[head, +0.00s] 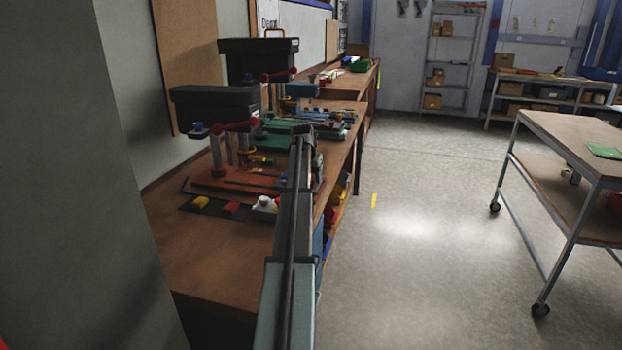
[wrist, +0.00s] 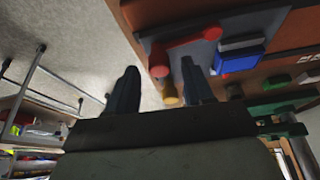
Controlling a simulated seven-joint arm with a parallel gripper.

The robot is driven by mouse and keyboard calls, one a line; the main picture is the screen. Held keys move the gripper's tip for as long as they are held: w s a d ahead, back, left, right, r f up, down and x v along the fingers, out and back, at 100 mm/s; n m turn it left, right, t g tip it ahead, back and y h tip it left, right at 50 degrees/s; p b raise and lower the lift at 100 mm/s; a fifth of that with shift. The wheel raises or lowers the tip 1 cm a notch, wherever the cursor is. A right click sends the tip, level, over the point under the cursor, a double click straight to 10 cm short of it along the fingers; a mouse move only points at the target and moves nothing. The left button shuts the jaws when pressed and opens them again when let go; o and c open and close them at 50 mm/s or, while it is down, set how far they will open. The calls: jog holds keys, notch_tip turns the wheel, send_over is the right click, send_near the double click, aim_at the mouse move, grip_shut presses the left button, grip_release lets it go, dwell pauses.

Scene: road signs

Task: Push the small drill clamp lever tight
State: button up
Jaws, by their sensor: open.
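In the wrist view a red lever (wrist: 190,47) with rounded ends lies across a grey plate-like part. A yellow rounded piece (wrist: 170,95) shows just below its near end. My gripper (wrist: 158,68) is open, and the lever's near end appears between its two dark fingers, closer to the right one. I cannot tell whether they touch. In the head view two drills with dark heads stand on the bench, a near one (head: 215,103) and a far one (head: 258,50). Red arms (head: 235,127) show under the near head. My arm hides part of the bench.
A blue block (wrist: 238,62) sits beside the lever. The wooden bench (head: 215,250) holds yellow, red (head: 232,208) and white small parts near its front. A wheeled table (head: 570,135) stands at right. The floor (head: 420,220) between is clear.

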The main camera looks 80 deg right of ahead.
jog(key=v, duration=1.3)
jog(key=shift+d, duration=0.1)
